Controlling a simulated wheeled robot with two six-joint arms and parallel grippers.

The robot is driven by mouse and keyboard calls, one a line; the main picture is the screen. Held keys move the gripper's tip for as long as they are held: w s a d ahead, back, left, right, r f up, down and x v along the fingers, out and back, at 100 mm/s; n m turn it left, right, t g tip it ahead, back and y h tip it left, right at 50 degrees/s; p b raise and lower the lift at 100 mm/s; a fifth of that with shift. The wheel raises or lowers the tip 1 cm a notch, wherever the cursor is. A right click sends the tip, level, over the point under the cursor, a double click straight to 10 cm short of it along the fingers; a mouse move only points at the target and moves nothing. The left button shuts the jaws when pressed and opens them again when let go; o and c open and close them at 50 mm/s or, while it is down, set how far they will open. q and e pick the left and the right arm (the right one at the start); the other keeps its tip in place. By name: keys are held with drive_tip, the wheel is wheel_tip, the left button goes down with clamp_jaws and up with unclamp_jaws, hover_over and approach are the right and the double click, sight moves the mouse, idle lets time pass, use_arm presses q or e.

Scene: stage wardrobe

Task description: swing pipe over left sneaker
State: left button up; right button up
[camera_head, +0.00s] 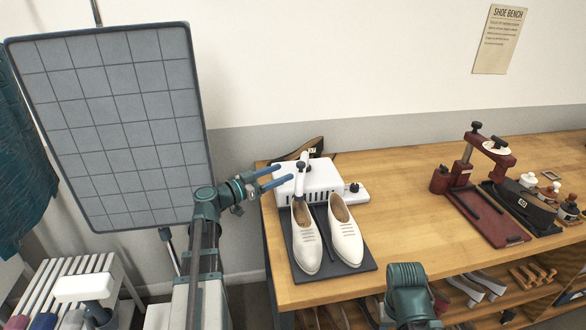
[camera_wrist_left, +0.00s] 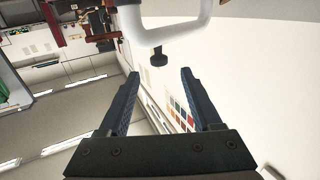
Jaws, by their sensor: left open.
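The left sneaker (camera_head: 306,245) and the right sneaker (camera_head: 346,238) are white and stand side by side on a dark mat (camera_head: 325,280) on the bench. Behind them is a white dryer box (camera_head: 324,174). A pale pipe (camera_head: 299,187) with a dark knob runs down its front, and its lower end appears near the left sneaker's opening; I cannot tell if it is over it. My left gripper (camera_head: 284,175) is open and empty, just left of the pipe. In the left wrist view, the white pipe (camera_wrist_left: 137,38) and its dark knob (camera_wrist_left: 158,57) show beyond the open fingers (camera_wrist_left: 160,85).
A dark red press (camera_head: 478,165) and several bottles (camera_head: 570,207) stand at the right of the wooden bench (camera_head: 405,175). A tall gridded panel (camera_head: 115,120) stands at the left. The bench between dryer and press is clear. Part of my right arm shows at the bottom.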

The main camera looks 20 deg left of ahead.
use_arm(q)
drive_tip(key=shift+v, duration=1.35)
